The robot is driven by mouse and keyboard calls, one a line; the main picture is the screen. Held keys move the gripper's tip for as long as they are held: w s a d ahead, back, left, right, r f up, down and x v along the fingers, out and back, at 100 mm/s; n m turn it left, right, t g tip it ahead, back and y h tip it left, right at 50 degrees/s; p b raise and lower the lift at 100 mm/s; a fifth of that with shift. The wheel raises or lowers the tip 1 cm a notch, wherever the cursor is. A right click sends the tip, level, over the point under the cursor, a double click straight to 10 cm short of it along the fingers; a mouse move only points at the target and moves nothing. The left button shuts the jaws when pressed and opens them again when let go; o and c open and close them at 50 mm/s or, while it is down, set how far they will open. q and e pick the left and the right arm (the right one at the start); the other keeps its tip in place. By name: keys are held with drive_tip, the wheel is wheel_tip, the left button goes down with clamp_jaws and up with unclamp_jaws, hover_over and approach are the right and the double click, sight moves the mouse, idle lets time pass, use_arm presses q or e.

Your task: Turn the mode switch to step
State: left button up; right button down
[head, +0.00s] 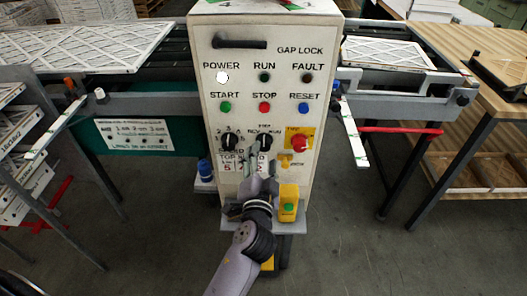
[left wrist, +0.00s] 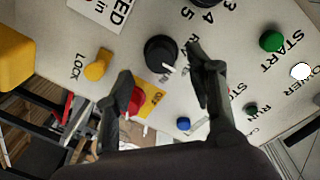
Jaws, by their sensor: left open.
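The mode switch (head: 264,143) is a black round knob on the front of the white control panel, with small labels around it; I cannot read them all. In the left wrist view the knob (left wrist: 158,50) shows a white pointer mark, turned roughly toward the panel's top. My left gripper (head: 260,162) is just below the knob in the head view. In the left wrist view the left gripper's fingertips (left wrist: 159,62) are spread apart, one on each side of the knob, and I see no clear contact. My right gripper is in neither view.
A similar black speed knob (head: 229,143) sits to the left. A red emergency button (head: 300,143) and yellow lock knob (head: 284,160) are to the right. Start (head: 225,107), stop (head: 265,107) and reset (head: 303,107) buttons are above. A yellow box (head: 288,196) stands below.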

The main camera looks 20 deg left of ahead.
use_arm(q)
drive_tip(key=v, duration=0.3)
drive_tip(key=shift+s+d+r, duration=0.1)
drive_tip(key=shift+s, duration=0.3)
